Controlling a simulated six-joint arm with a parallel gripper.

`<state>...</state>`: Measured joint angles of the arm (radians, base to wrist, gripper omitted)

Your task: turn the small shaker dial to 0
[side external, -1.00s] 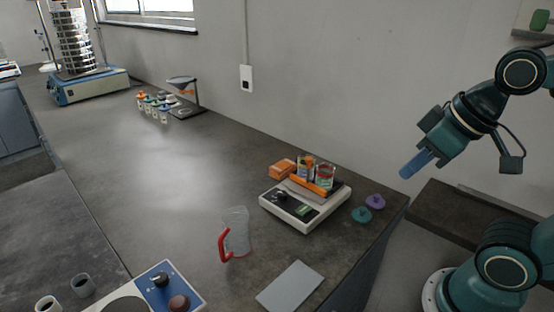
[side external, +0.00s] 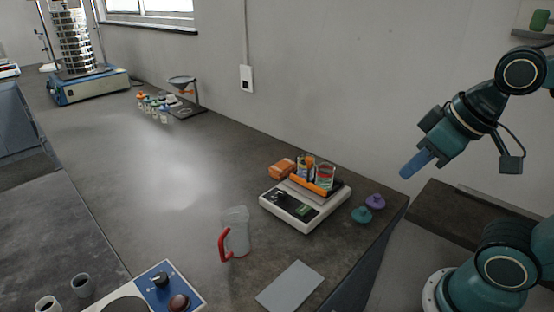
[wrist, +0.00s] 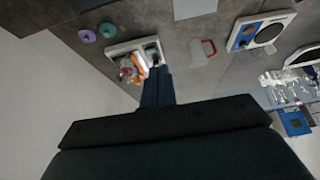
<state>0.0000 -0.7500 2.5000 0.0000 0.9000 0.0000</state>
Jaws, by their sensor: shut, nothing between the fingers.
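The small shaker (side external: 305,222) is a low, pale box on the bench near the right end. Its small black dial (side external: 281,195) is on the front control panel, left of a green display (side external: 304,210); the dial setting is too small to read. An orange clamp (side external: 312,184) and jars sit on top. My gripper (side external: 404,173), with blue fingers, is shut and empty, in the air to the right of the shaker and apart from it. In the wrist view my fingers (wrist: 158,73) partly overlap the shaker (wrist: 123,47).
A glass jug with a red handle (side external: 237,232) stands left of the shaker. A grey plate (side external: 290,287) lies in front, and a blue-panelled device (side external: 168,290) is at bottom left. Teal (side external: 362,214) and purple (side external: 375,201) pieces lie right of the shaker. The bench's middle is clear.

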